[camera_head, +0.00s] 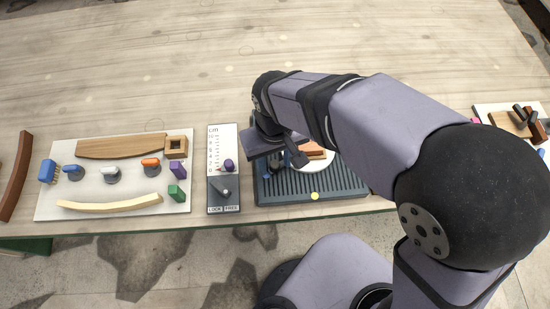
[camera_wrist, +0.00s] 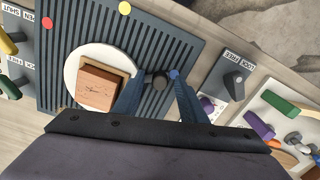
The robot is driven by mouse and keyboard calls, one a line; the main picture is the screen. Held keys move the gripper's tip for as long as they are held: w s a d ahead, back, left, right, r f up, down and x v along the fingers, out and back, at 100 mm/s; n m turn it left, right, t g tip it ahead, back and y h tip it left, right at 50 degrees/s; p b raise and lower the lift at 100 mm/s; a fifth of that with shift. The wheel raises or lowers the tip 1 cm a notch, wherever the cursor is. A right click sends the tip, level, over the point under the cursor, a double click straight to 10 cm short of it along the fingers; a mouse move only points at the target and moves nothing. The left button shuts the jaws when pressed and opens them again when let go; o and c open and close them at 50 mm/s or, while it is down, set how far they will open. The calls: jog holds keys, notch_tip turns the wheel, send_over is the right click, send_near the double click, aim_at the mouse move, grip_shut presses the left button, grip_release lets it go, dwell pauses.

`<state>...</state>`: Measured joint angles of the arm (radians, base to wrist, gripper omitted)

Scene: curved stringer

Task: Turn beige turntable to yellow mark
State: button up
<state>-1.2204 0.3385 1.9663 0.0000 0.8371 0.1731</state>
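The turntable is a pale round disc (camera_wrist: 75,58) on a dark ribbed plate (camera_head: 340,188). A wooden block (camera_wrist: 97,86) sits on it; the disc's near side also shows in the head view (camera_head: 313,167). A yellow mark (camera_head: 314,196) lies on the plate's front edge, also seen in the wrist view (camera_wrist: 125,7). A red mark (camera_wrist: 47,23) and a blue mark (camera_wrist: 174,73) lie on other edges. My gripper (camera_wrist: 160,88) is open, its fingers on either side of a black knob (camera_wrist: 160,77) beside the disc. I cannot tell whether they touch it.
Left of the plate stands a panel (camera_head: 214,143) with a purple knob (camera_head: 228,165) and a LOCK/FREE lever (camera_head: 221,188). Farther left, a white board (camera_head: 125,183) holds wooden strips and several coloured pieces. A curved brown strip (camera_head: 16,177) lies at far left. The table behind is clear.

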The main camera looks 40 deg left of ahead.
grip_shut()
jog(key=shift+d, duration=0.15)
jog(key=shift+s+d+r+n+p, duration=0.1)
jog(key=shift+d+n+p, duration=0.5)
jog(key=shift+d+n, duration=0.8)
jog(key=shift+w+d+n+p, duration=0.1)
jog(key=shift+d+n+p, duration=0.15)
jog(key=shift+d+n, duration=0.45)
jog(key=shift+w+d+n+p, duration=0.1)
jog(key=shift+d+n+p, duration=0.2)
jog(key=shift+n, duration=0.6)
jog(key=shift+w+d+n+p, duration=0.3)
jog(key=shift+d+n, duration=0.3)
jog(key=shift+n, duration=0.1)
jog(key=shift+w+d+n+p, duration=0.25)
jog(key=shift+d+n, duration=0.35)
jog(key=shift+n, duration=0.1)
jog(key=shift+w+d+n+p, duration=0.3)
jog(key=shift+w+d+n, duration=0.15)
jog(key=shift+n, duration=0.3)
jog(key=shift+w+d+n+p, duration=0.25)
jog(key=shift+w+d+n, duration=0.1)
jog(key=shift+d+n, duration=0.3)
